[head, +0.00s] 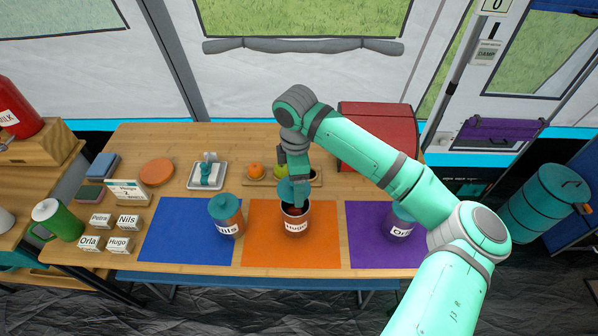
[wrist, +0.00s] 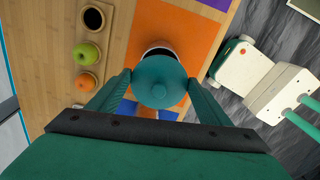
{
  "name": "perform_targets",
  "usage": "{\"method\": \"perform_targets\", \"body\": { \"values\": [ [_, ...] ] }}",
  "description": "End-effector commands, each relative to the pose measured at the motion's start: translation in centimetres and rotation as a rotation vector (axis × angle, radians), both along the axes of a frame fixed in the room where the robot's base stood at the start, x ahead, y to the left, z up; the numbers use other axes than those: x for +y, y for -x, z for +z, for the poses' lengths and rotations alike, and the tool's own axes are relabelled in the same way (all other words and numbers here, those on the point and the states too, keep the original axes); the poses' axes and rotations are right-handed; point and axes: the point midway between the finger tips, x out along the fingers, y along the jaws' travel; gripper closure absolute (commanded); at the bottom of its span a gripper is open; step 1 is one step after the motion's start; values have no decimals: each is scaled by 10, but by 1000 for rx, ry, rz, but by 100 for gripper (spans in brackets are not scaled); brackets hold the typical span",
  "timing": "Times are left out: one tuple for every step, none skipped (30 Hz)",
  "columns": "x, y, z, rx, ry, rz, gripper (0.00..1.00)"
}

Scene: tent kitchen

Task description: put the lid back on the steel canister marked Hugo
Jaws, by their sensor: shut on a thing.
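The canister marked Hugo (head: 295,227) stands upright on the orange mat (head: 262,250). Its dark opening partly shows in the head view, and a slice of its rim shows beyond the lid in the wrist view (wrist: 160,50). My gripper (wrist: 158,82) is shut on a round teal lid (wrist: 158,72) with a small knob. The lid also shows in the head view (head: 288,190), over the canister's far side and partly hidden by my gripper. It looks offset from the opening; whether it touches the rim I cannot tell.
The Nils canister (head: 226,217) stands lidded on the blue mat (head: 170,235). Another canister (head: 397,230) on the purple mat (head: 365,255) is partly behind my arm. A wooden fruit tray (head: 262,182) and red box (head: 380,130) lie behind. Name cards (head: 120,243) are at left.

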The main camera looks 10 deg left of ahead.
Motion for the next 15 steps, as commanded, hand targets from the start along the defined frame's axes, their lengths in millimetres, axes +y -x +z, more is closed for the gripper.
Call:
{"method": "perform_targets", "body": {
  "values": [
    [-1, 0, -1, 0, 0, -1, 50],
    [-1, 0, -2, 0, 0, -1, 50],
    [-1, 0, -4, 1, 0, -2, 50],
    [-1, 0, -6, 1, 1, -2, 50],
    [-1, 0, -8, 1, 1, -2, 50],
    [-2, 0, -11, 1, 1, -2, 50],
    [-2, 0, -13, 1, 1, -3, 50],
    [-1, 0, -16, 1, 1, -3, 50],
    [-2, 0, -19, 0, 1, -3, 50],
    [-2, 0, -22, 1, 1, -3, 50],
    [-2, 0, -24, 2, 2, -3, 50],
    [-2, 0, -28, 2, 2, -3, 50],
    [-2, 0, -30, 1, 0, -3, 50],
    [-2, 0, -33, 1, 0, -4, 50],
    [-2, 0, -36, 2, 1, -4, 50]
  ]
}}
